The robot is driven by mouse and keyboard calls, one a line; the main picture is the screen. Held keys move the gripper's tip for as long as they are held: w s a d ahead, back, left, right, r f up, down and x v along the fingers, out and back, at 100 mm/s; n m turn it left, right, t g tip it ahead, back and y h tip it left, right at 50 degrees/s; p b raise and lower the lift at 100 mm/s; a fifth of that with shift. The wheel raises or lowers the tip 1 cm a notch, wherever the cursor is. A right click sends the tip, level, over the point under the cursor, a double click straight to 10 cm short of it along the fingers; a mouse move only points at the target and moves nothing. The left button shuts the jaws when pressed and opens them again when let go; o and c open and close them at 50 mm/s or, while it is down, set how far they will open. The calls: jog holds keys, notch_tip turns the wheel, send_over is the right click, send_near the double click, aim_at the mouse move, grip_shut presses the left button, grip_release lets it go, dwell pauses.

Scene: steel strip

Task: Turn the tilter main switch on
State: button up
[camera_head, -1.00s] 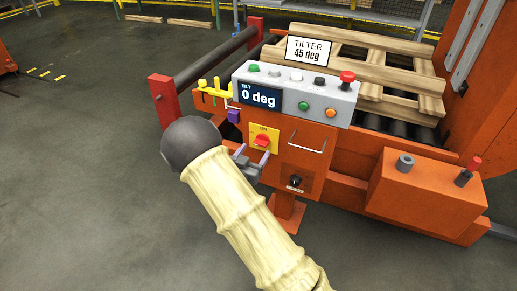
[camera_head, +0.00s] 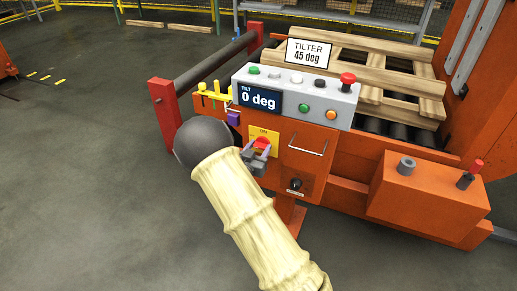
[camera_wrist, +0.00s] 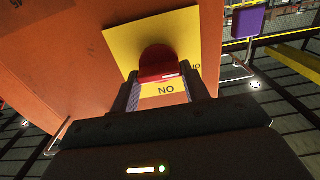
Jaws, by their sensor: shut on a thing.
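The tilter main switch is a red knob (camera_head: 262,142) on a yellow plate (camera_head: 254,136) with ON printed above it, on the front of the orange cabinet. My gripper (camera_head: 259,151) is shut on the red knob, reaching from the lower left. The fingers hide part of the knob and the plate's lower part, so its exact angle is hard to tell.
Above is a grey control box (camera_head: 330,95) with several buttons, a red mushroom button (camera_head: 347,79) and a screen (camera_head: 260,98) reading TILT 0 deg. A key switch (camera_head: 295,185) and a metal handle (camera_head: 308,150) are close right. Yellow-handled levers (camera_head: 214,93) stand left.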

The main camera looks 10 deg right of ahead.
jog(key=shift+m, duration=0.4)
jog(key=m+b, duration=0.2)
jog(key=m, duration=0.1)
jog(key=shift+s+d+f+m, duration=0.1)
jog(key=shift+f+m, duration=0.05)
jog(key=shift+m, duration=0.15)
jog(key=m+b, duration=1.3)
jog(key=shift+s+d+f+m, duration=0.1)
jog(key=shift+f+m, duration=0.1)
jog(key=shift+m, duration=0.1)
jog(key=o, duration=1)
jog(key=shift+r, duration=0.1)
